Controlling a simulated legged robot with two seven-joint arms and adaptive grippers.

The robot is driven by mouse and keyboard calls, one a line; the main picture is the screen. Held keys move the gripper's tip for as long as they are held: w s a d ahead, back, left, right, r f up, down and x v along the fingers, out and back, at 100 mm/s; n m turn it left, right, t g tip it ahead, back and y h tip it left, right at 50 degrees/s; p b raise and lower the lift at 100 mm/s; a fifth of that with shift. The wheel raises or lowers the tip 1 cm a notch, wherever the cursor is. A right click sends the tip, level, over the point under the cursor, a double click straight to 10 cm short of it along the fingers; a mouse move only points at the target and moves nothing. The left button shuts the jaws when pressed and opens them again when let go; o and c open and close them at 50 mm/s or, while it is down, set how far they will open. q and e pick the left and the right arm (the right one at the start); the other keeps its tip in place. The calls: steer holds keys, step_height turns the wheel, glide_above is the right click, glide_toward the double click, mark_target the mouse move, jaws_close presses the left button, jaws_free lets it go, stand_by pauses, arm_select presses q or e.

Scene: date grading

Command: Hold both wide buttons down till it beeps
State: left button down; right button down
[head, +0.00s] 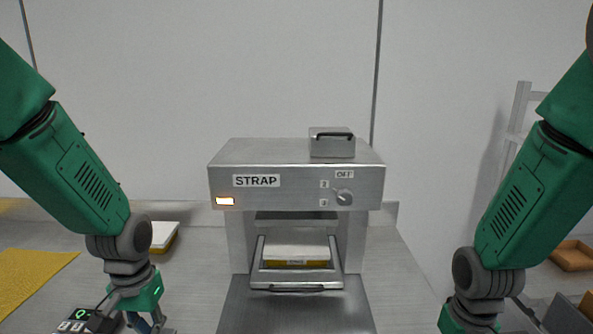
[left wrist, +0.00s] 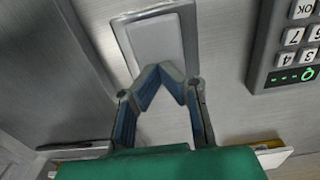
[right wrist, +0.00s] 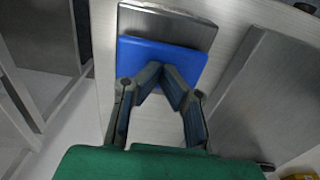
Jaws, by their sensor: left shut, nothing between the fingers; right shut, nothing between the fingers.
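In the left wrist view a wide pale grey button (left wrist: 158,38) sits in a grey metal frame. My left gripper (left wrist: 160,68) is shut and empty, its fingertips at the button's near edge; I cannot tell whether they touch. In the right wrist view a wide blue button (right wrist: 150,55) lies on a grey metal base (right wrist: 190,28). My right gripper (right wrist: 163,68) is shut and empty, its fingertips over the blue face; contact is unclear.
A keypad with a green display (left wrist: 290,77) is right of the grey button. A tray frame (head: 298,287) holds a white-topped yellow box (head: 296,256) in the machine's opening. Another such box (head: 165,236) stands left, near a yellow mat (head: 35,281). An orange tray (head: 572,256) is far right.

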arm_select(q)
steer(key=shift+f+b, duration=0.4)
steer(key=shift+f, duration=0.85)
arm_select(e)
steer(key=shift+s+f, duration=0.15)
steer(key=shift+f, duration=0.35)
steer(key=shift+r, duration=0.7)
stand_by(2.0)
stand_by(1.3)
